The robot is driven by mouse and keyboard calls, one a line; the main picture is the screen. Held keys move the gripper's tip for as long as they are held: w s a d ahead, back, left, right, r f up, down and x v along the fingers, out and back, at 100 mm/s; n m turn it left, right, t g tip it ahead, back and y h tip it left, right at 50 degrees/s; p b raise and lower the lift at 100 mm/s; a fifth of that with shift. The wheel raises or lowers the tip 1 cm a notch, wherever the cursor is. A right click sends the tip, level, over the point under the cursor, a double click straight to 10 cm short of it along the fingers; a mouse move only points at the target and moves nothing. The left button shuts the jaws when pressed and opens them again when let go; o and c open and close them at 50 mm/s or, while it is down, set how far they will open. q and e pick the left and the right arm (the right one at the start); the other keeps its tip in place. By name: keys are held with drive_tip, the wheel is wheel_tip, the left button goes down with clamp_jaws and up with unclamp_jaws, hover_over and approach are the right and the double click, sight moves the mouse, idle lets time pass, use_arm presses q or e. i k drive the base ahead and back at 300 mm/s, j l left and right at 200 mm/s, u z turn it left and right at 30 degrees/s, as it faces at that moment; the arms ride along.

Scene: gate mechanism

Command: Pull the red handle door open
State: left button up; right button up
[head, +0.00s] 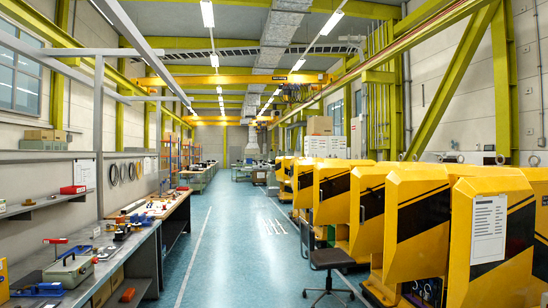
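I see no door with a red handle in the head view. Neither of my grippers nor any part of my arms shows in it. The red things in sight are small: a red box (72,189) on a wall shelf at the left, and a small red item (55,241) above the near left workbench. Neither is on a door.
A workbench (140,246) with tools runs along the left. A row of yellow machine cabinets (418,225) lines the right side. A dark stool (331,260) stands in front of them.

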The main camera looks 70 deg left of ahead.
sight(317, 145)
drive_tip(key=u, duration=1.8)
drive_tip(key=i+j+u, duration=0.35)
drive_tip(key=i, duration=0.55)
drive_tip(key=i+u, duration=0.35)
drive_tip(key=i, duration=3.6)
drive_tip(key=i+j, duration=0.1)
drive_tip(key=i, duration=2.95)
drive_tip(key=i+z, duration=0.1)
drive_tip(key=i, duration=1.45)
drive_tip(key=i+z, duration=0.2)
drive_tip(key=i, duration=0.45)
drive_tip(key=i+z, duration=0.2)
drive_tip(key=i, duration=0.45)
drive_tip(key=i+j+z, duration=0.25)
drive_tip(key=i, duration=0.4)
drive_tip(key=l, duration=0.1)
